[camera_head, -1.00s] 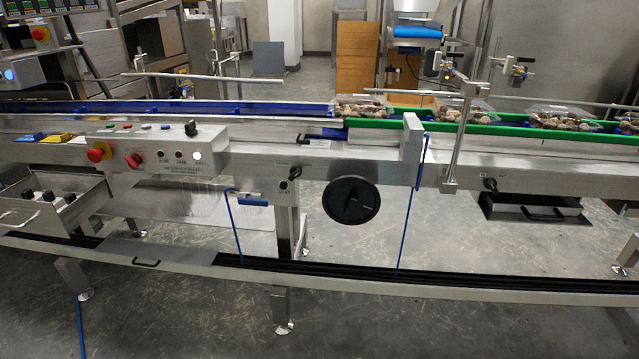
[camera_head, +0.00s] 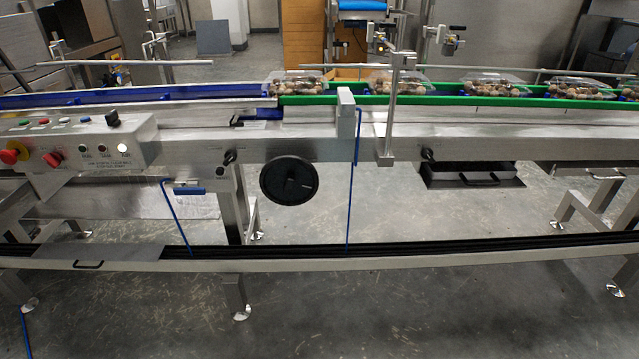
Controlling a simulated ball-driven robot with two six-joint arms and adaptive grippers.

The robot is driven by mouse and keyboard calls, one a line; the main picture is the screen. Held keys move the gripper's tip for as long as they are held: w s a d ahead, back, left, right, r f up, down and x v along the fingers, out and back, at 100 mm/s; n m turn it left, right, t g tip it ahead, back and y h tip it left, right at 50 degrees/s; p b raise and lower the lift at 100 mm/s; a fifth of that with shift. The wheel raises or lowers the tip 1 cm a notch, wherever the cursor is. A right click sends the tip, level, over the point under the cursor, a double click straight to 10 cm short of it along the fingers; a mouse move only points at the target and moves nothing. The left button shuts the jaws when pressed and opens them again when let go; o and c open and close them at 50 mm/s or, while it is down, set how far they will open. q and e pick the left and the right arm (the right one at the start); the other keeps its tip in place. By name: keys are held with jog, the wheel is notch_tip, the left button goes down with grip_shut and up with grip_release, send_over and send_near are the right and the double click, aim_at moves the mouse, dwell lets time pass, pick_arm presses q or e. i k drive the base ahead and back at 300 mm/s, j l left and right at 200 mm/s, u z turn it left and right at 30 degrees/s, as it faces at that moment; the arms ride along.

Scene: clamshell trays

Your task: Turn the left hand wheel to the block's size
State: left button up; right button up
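A round black hand wheel (camera_head: 289,181) is on the front of the conveyor frame, below the beam and left of the upright steel block (camera_head: 346,112). A small light mark shows on its face; I cannot read any size on it. It is the only large hand wheel in view. I cannot tell which block the task's size belongs to. Neither of my grippers is in view.
Clamshell trays (camera_head: 393,83) of brown produce stand between green rails on the conveyor. A control box (camera_head: 75,142) with red knobs is at left. A low rail (camera_head: 400,258) runs along the front, with blue cords rising from it. Grey floor lies in front.

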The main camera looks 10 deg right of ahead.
aim_at(289, 180)
jog(key=j+u, duration=0.15)
jog(key=u, duration=0.45)
jog(key=i+j+u, duration=0.7)
jog(key=i+j, duration=0.25)
jog(key=i+l+u, duration=0.55)
jog(key=l, duration=0.2)
jog(key=z, duration=3.2)
jog(key=k+u, duration=0.25)
jog(key=i+l, duration=0.05)
jog(key=i, duration=0.05)
